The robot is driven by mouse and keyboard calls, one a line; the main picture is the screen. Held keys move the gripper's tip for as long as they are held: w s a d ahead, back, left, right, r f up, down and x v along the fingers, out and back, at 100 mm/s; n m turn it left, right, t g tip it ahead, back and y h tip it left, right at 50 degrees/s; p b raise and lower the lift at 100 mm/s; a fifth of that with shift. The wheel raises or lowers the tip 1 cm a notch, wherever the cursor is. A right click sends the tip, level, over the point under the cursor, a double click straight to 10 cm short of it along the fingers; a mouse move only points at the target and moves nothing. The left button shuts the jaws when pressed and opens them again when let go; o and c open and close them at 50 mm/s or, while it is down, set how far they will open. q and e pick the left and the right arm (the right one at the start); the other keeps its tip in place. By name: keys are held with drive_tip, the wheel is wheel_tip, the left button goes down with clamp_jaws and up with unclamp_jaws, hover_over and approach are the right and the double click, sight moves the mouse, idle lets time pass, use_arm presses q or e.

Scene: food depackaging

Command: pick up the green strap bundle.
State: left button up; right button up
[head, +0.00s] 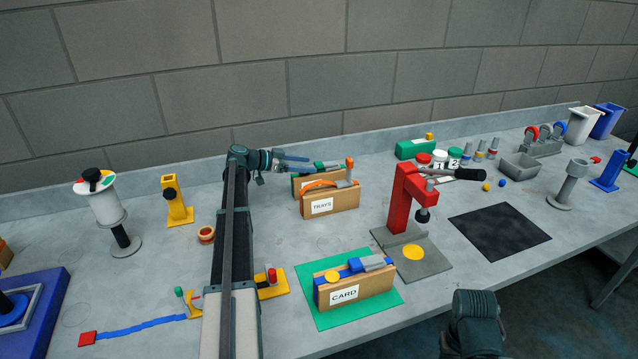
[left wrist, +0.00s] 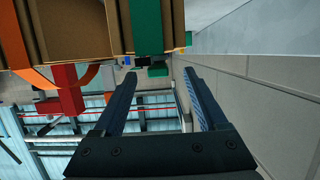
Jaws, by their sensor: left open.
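The green strap bundle (head: 328,165) stands behind the bundle labelled TRAYS, which hides most of it. In the left wrist view its green strap (left wrist: 147,25) runs over brown card at the top of the picture. My left gripper (head: 306,164) is at its left end in the head view, fingers pointing right. In the left wrist view my left gripper (left wrist: 158,76) is open, with nothing between its fingers. The green strap shows above the fingertips there, apart from them. I cannot see my right gripper's fingers.
The orange-strapped TRAYS bundle (head: 331,202) stands directly in front. A CARD bundle (head: 353,288) with a blue strap is on a green mat (head: 311,271). A red press (head: 403,200) stands to the right. A wall (head: 330,95) rises behind the table.

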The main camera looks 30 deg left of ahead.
sight(315, 165)
use_arm(q)
drive_tip(key=b+x, duration=0.1)
drive_tip(key=x, duration=0.4)
drive_tip(key=shift+d+b, duration=0.2)
drive_tip(key=shift+b, duration=0.15)
clamp_jaws()
idle(1.1)
